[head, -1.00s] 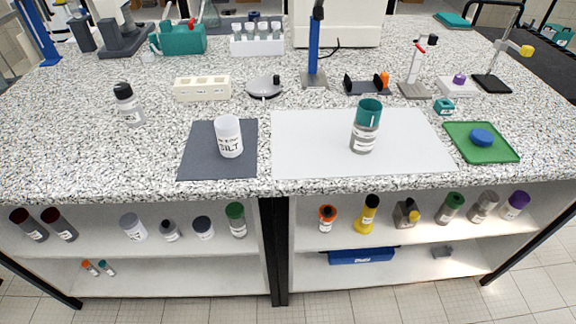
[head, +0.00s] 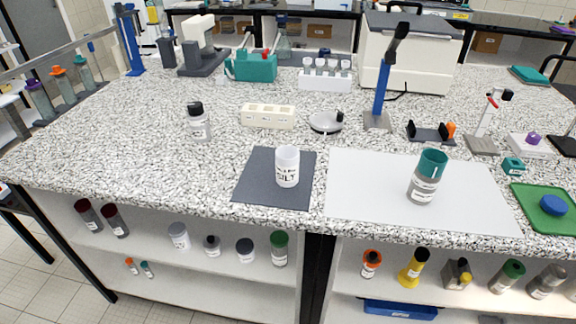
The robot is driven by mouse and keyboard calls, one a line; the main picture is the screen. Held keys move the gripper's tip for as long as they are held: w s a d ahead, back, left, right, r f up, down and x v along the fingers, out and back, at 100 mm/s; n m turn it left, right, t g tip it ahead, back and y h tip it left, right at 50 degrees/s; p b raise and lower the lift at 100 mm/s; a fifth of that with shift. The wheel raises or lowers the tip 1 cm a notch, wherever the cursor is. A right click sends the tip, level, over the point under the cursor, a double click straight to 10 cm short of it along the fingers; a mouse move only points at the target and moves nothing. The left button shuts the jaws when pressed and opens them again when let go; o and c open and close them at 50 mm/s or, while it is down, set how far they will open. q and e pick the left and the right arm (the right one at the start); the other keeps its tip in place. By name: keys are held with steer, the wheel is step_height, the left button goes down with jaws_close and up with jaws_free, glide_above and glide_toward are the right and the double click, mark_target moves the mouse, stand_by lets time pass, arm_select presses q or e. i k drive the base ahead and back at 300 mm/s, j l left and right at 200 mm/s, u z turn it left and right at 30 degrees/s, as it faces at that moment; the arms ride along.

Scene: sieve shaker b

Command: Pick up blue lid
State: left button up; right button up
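The blue lid (head: 553,205) is a small round disc lying on a green tray (head: 533,212) at the right end of the bench, near its front edge. A white cup with dark lettering (head: 287,167) stands on a dark grey mat (head: 252,187). A clear container with a teal upper part (head: 427,178) stands on a white sheet (head: 352,200). Neither of my grippers shows in the head view.
A black-capped bottle (head: 199,124), a cream block with holes (head: 268,116) and a blue stand (head: 382,95) stand farther back. Bottles fill the shelf below the bench. The speckled bench top (head: 120,155) is clear at the left.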

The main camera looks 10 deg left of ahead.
mark_target(553, 204)
steer(key=z, duration=1.35)
steer(key=u, duration=1.6)
steer(key=z, duration=1.15)
steer(key=u, duration=0.45)
steer(key=i+l+u, duration=0.1)
steer(key=l+u, duration=0.3)
steer(key=l, duration=0.15)
steer(key=l+u, duration=0.4)
steer(key=l, duration=0.2)
